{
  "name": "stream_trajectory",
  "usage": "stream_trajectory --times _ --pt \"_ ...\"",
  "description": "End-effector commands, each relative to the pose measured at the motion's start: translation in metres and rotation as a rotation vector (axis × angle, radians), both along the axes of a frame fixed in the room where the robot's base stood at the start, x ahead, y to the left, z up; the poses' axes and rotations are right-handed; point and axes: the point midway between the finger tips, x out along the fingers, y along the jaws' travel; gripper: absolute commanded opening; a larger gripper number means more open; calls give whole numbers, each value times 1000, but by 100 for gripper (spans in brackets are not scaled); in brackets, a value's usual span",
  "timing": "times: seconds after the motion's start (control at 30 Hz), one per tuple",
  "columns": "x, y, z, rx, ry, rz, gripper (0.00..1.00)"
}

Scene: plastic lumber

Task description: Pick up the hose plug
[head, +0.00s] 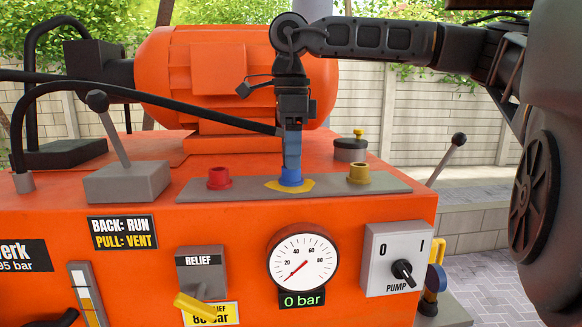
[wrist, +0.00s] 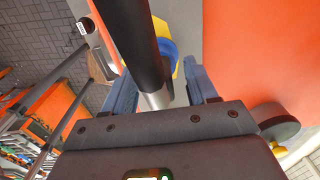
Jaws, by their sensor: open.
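The hose plug (wrist: 157,99) is a grey metal end on a thick black hose (head: 150,88). In the wrist view it lies between the two blue fingers of my gripper (head: 291,158), with a gap visible on the right. In the head view my fingers point down over the blue socket (head: 291,177) on its yellow mark and hide the plug. The blue socket (wrist: 169,50) also shows behind the hose in the wrist view. Whether the plug is seated in the socket cannot be told. My gripper is open around the plug.
A red socket (head: 219,177) and a yellow socket (head: 358,172) flank the blue one on the grey strip. A lever (head: 108,130) stands left, an orange motor (head: 230,75) behind. The gauge (head: 303,258) reads 0 bar beside the pump switch (head: 398,262).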

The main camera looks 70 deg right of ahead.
Motion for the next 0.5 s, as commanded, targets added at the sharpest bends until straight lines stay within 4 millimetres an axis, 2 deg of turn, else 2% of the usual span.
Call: stream_trajectory --times 0.17,0.5 --pt "0 0 1 0 0 0 57" --pt "0 0 1 0 0 1 26"
